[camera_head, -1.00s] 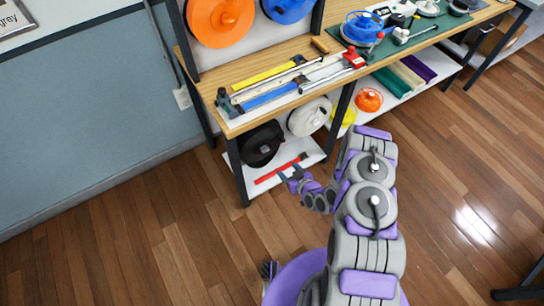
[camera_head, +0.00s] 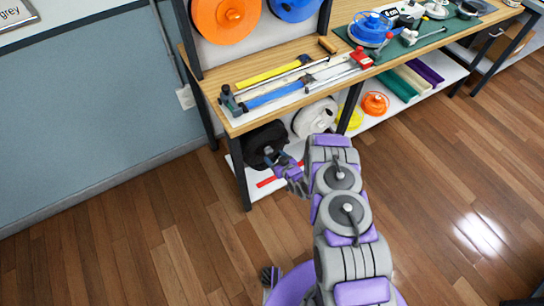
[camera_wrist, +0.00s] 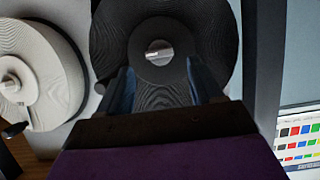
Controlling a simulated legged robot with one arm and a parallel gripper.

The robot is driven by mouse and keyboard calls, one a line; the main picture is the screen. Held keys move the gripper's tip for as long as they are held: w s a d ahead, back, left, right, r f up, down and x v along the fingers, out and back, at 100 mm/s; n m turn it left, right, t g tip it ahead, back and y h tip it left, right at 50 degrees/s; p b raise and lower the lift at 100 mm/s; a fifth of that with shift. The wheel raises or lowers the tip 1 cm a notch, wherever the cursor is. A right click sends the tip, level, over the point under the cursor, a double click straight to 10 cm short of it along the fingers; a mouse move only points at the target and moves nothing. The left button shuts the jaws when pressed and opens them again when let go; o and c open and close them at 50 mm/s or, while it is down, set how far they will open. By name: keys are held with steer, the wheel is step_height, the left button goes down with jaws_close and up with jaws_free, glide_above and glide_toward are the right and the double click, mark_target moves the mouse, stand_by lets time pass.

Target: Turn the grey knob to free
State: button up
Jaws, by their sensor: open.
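A small silver-grey knob (camera_wrist: 158,52) sits at the centre of a black reel in the wrist view, with a bar-like grip across it. The black reel (camera_wrist: 205,25) also shows on the low shelf in the head view (camera_head: 256,138), where my gripper partly covers it. My gripper (camera_wrist: 160,82) is open, with dark blue fingers on either side of the line to the knob and nothing between them. In the head view my gripper (camera_head: 273,157) is in front of the reel. I cannot tell whether the fingertips touch the reel.
A white reel (camera_head: 315,116) stands beside the black one. A red bar (camera_head: 266,182) lies on the low shelf (camera_head: 258,192). A dark bench leg (camera_head: 240,175) stands close by. The wooden benchtop (camera_head: 262,118) with tools is above. The floor in front is clear.

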mark_target(269, 151)
steer(key=shift+b+x, duration=0.4)
steer(key=shift+x, duration=1.45)
steer(key=shift+r, duration=0.1)
steer(key=c, duration=1.1)
